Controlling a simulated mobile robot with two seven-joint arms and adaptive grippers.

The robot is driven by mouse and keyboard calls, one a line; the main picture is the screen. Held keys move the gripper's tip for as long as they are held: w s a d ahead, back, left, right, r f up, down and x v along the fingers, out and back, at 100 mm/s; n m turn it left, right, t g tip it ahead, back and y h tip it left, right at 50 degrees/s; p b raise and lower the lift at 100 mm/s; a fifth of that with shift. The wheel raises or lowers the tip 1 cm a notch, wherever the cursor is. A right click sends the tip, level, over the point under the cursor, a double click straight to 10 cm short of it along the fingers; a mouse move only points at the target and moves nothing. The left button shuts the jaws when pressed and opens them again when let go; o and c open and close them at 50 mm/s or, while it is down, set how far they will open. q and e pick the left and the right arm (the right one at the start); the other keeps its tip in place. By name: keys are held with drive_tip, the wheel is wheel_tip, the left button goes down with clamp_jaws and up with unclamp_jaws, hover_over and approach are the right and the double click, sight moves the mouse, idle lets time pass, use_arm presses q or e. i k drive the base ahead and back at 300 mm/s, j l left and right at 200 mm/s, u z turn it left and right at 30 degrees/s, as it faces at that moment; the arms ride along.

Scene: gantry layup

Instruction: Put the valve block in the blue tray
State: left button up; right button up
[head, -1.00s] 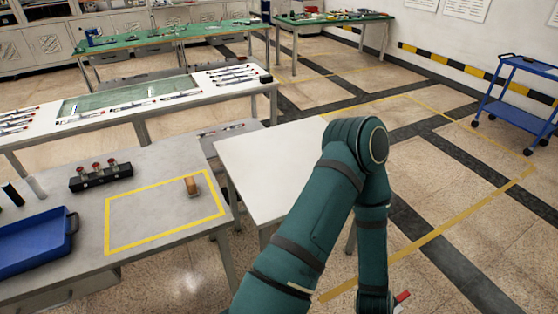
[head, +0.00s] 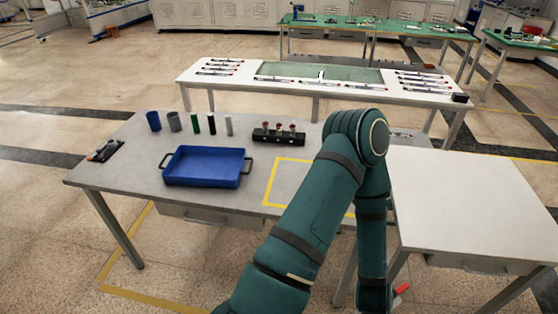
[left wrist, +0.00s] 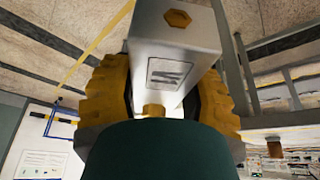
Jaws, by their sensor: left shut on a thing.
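The valve block (left wrist: 178,60) is a pale grey metal block with brass hex fittings and a dark printed label. In the left wrist view my left gripper (left wrist: 158,98) is shut on it, with a yellow ribbed finger on each side. The blue tray (head: 204,167) lies on the grey table in the head view, left of middle, with black handles at both ends. Its visible floor is empty. Neither gripper's fingers can be made out in the head view, and my right gripper is not seen.
The grey table (head: 130,185) also holds several small cylinders (head: 196,124) behind the tray, a black rack with red-topped parts (head: 279,134) and a yellow outlined area partly hidden by my arm. A bare white table (head: 470,205) stands at right.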

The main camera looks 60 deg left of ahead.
sight(210, 165)
drive_tip(key=k+j+u, duration=0.1)
drive_tip(key=j+u, duration=0.15)
drive_tip(key=u, duration=0.2)
drive_tip(key=k+j+u, duration=0.1)
drive_tip(key=j+u, duration=0.15)
drive_tip(key=u, duration=0.25)
drive_tip(key=j+u, duration=0.3)
drive_tip(key=j, duration=0.5)
